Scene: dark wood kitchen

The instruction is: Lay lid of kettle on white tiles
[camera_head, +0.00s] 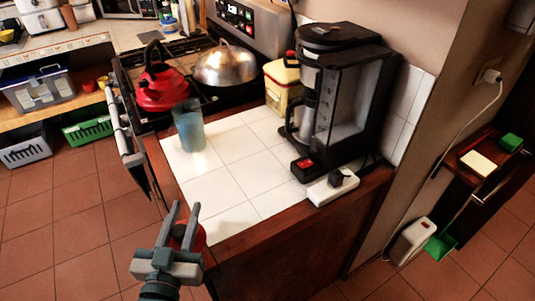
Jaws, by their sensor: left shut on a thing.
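The red kettle (162,92) with a black handle stands on the stove at the upper left. The white tiles (228,172) cover the counter top in the middle. My left gripper (184,212) is at the near left corner of the tiled counter, shut on the red kettle lid (199,238). The lid is partly hidden behind the gripper's fingers. I cannot tell whether the lid touches the tiles. My right gripper is not in view.
A bluish glass (189,130) stands at the tiles' left edge. A black coffee maker (345,95), a yellow container (283,88) and a white power strip (332,188) line the right and back. A metal dome (225,66) sits on the stove. The middle tiles are clear.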

